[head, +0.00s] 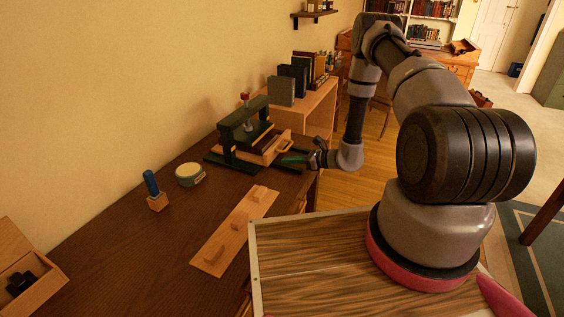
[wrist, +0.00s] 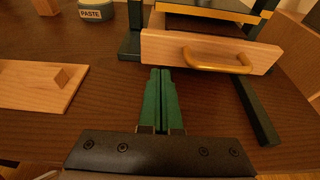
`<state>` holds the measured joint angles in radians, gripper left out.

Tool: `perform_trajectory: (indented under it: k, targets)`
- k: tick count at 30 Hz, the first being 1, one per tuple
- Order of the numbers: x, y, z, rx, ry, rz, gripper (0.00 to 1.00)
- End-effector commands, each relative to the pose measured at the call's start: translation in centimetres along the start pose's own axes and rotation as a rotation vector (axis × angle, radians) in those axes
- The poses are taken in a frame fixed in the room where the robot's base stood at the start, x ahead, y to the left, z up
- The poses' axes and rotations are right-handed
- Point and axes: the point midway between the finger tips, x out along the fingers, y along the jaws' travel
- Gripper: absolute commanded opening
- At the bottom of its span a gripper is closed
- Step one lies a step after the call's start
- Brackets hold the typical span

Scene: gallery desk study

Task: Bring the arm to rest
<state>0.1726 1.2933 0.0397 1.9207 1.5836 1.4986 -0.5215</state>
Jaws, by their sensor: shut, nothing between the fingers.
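My gripper (head: 292,160) is in front of the dark green press (head: 242,135) near the right edge of the desk. In the wrist view my gripper (wrist: 161,75) shows two green fingers side by side, shut and empty, pointing at the press. The press's wooden drawer front (wrist: 205,52) with a brass handle (wrist: 217,60) stands just beyond the fingertips. I cannot tell from the wrist view whether the fingertips touch the drawer front.
On the dark desk (head: 120,240) lie a wooden board with blocks (head: 235,230), a paste tin (head: 189,174), a blue-handled tool in a wooden block (head: 153,190) and an open wooden box (head: 30,265). Books (head: 290,80) stand on a wooden shelf unit behind the press.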

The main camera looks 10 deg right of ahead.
Motion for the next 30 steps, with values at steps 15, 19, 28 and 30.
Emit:
perform_trajectory:
  k: [15, 19, 28, 30]
  targets:
    - [-8.8, 0.0, 0.1, 0.001, -0.001, -0.001, 0.0]
    - [-9.3, 0.0, 1.3, -0.02, -0.003, 0.016, 0.0]
    - [-10.5, 1.4, 11.8, -0.243, 0.007, 0.198, 0.0]
    - [-11.1, 2.1, 14.4, -0.306, 0.017, 0.247, 0.0]
